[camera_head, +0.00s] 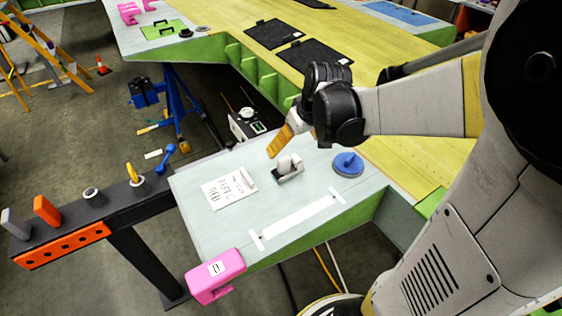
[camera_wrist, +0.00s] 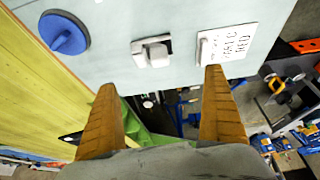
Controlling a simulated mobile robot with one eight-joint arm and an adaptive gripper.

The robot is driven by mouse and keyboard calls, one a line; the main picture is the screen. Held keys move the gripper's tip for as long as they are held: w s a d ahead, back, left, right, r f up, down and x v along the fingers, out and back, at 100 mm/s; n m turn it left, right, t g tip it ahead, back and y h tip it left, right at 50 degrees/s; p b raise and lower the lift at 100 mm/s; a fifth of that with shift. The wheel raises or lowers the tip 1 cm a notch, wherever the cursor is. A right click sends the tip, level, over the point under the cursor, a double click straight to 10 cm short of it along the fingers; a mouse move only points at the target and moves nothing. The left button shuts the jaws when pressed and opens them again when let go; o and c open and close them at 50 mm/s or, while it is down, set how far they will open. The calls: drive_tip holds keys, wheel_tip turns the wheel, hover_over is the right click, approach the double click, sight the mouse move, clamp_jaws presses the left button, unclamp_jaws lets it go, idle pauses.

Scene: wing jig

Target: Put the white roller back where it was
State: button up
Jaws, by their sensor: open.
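A white roller-like piece (camera_head: 287,162) sits in a small dark-based holder (camera_head: 291,179) on the pale table. It also shows in the wrist view (camera_wrist: 158,55), beyond my fingertips and between their lines. A small white cylinder (camera_head: 249,177) lies at the right edge of a lettered white sheet (camera_head: 224,191); I cannot tell for sure which of the two white pieces is the roller. My gripper (camera_wrist: 161,84) is open with its orange fingers wide apart and nothing between them. In the head view it is just above and behind the holder, apart from it.
A blue round knobbed disc (camera_head: 348,164) stands right of the holder. A white strip (camera_head: 297,218) lies in front. A pink block (camera_head: 215,275) hangs at the table's front corner. A dark rack (camera_head: 110,208) with tools adjoins the left edge.

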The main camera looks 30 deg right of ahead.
drive_tip(key=s+a+r+t, duration=0.1)
drive_tip(key=s+a+r, duration=0.2)
drive_tip(key=s+a, duration=0.3)
drive_tip(key=s+a+r+t, duration=0.1)
drive_tip(key=s+a+r, duration=0.2)
drive_tip(key=s+a, duration=0.3)
drive_tip(key=shift+s+a, duration=0.35)
drive_tip(key=shift+a, duration=0.65)
